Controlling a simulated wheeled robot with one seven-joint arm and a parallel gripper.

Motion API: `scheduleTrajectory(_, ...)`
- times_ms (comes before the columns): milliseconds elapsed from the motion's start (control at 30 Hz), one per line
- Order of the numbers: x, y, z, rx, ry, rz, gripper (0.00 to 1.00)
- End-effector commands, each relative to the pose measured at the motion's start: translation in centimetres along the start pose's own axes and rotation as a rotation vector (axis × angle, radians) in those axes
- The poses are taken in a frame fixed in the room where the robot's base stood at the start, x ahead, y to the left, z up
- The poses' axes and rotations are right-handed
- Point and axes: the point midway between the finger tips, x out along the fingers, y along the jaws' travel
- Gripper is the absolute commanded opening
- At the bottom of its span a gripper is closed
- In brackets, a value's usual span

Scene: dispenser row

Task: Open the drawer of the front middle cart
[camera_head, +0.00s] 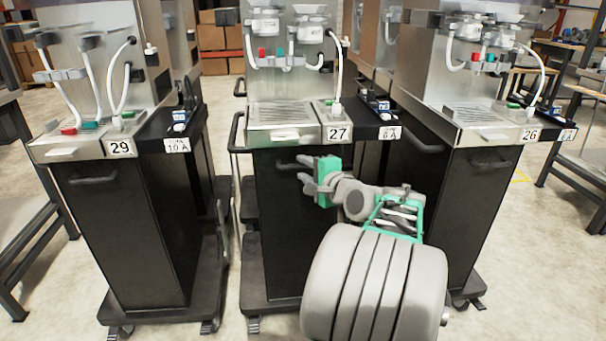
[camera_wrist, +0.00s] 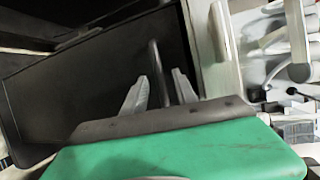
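The front middle cart (camera_head: 268,215) is black under a metal top with the label 27. Its black front carries a dark bar handle (camera_head: 284,166), which also shows in the wrist view (camera_wrist: 154,62). The front looks flush with the cart body, with no open gap visible. My gripper (camera_head: 302,169) reaches in from the right at the right part of the handle. In the wrist view my gripper (camera_wrist: 161,77) has its two grey fingers apart, one on each side of the handle bar. I cannot tell whether either finger touches it.
Cart 29 (camera_head: 120,210) stands to the left and cart 26 (camera_head: 475,190) to the right, each with a similar handle. Dispensers with white tubes stand on the tops. A table frame (camera_head: 20,240) is at the far left. Some floor (camera_head: 60,290) is clear in front.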

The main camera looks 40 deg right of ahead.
Motion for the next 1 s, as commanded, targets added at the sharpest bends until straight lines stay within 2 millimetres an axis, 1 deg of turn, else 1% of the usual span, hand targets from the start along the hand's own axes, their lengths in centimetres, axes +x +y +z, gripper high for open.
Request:
scheduleTrajectory(33,0.6,0.19,0.03,0.0,-0.001,0.001,0.34)
scheduleTrajectory(100,1.03,0.06,0.06,0.0,-0.001,0.0,0.34)
scheduleTrajectory(333,1.12,-0.01,0.01,0.0,0.001,0.001,0.34)
scheduleTrajectory(367,1.12,0.0,0.01,0.0,0.001,0.001,0.32)
scheduleTrajectory(767,1.1,0.02,0.01,-0.001,0.001,0.001,0.0)
scheduleTrajectory(1000,1.1,0.03,0.01,-0.001,0.001,0.001,0.0)
